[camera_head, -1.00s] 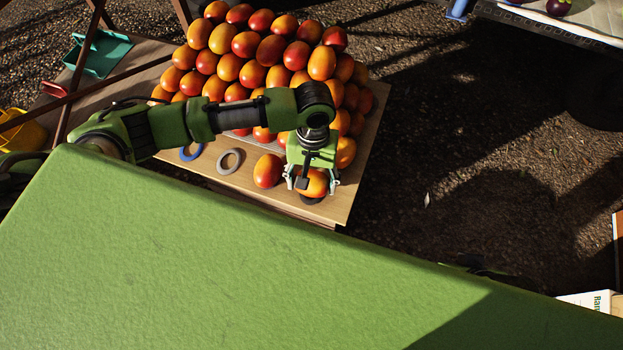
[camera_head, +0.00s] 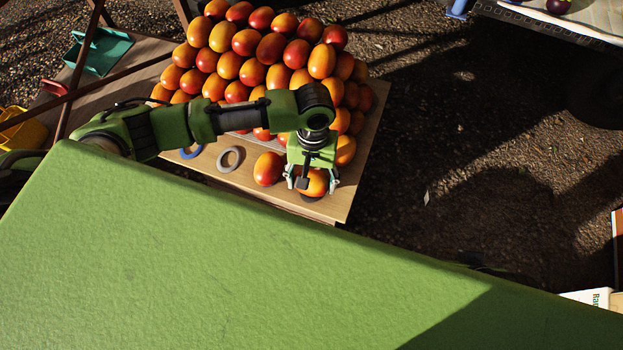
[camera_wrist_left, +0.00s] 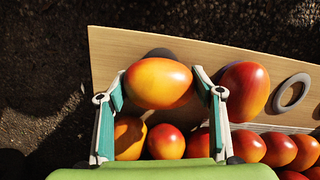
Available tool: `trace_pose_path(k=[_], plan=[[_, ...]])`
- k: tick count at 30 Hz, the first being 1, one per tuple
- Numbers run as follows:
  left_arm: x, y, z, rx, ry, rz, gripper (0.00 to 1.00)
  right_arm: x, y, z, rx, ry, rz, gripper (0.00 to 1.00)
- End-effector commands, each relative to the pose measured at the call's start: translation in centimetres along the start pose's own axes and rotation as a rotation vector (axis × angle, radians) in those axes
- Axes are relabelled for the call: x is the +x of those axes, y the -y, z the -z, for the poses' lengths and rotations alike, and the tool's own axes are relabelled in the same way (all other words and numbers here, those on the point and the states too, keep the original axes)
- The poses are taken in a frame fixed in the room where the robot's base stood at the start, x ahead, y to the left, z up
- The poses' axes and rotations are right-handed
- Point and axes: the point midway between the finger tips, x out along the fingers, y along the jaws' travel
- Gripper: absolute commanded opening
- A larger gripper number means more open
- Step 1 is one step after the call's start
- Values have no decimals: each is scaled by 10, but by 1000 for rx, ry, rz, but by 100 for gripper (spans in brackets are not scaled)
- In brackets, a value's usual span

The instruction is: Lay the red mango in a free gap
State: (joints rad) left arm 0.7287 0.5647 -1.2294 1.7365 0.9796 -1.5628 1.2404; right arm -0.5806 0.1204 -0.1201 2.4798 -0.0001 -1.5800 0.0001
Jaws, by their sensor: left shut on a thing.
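My left gripper (camera_head: 312,184) is shut on a mango (camera_head: 317,183) at the front right corner of the wooden board. In the left wrist view this mango (camera_wrist_left: 158,83) looks yellow-orange with a red flush and lies across between the two fingers (camera_wrist_left: 163,88). A second, redder mango (camera_head: 268,169) lies loose on the board just left of the gripper; it also shows in the left wrist view (camera_wrist_left: 244,90). A stacked pile of mangoes (camera_head: 270,52) stands behind. My forearm hides part of its front row. My right gripper is out of view.
A grey ring (camera_head: 229,159) and a blue ring (camera_head: 190,152) lie on the wooden board (camera_head: 352,186) left of the loose mango. A teal scoop-like container (camera_head: 100,53) and a yellow container (camera_head: 22,131) are at the left. Dark gravel lies right of the board.

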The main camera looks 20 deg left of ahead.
Motion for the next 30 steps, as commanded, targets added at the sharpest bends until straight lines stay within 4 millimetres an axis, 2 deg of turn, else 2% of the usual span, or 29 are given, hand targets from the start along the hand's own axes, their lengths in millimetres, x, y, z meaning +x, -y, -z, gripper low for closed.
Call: trace_pose_path(k=[28,29,30], plan=[[6,0,1,1,1,-1,49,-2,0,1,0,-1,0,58],[6,0,1,1,0,-1,66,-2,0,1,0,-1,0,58],[6,0,1,1,0,-1,76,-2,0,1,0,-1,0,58]])
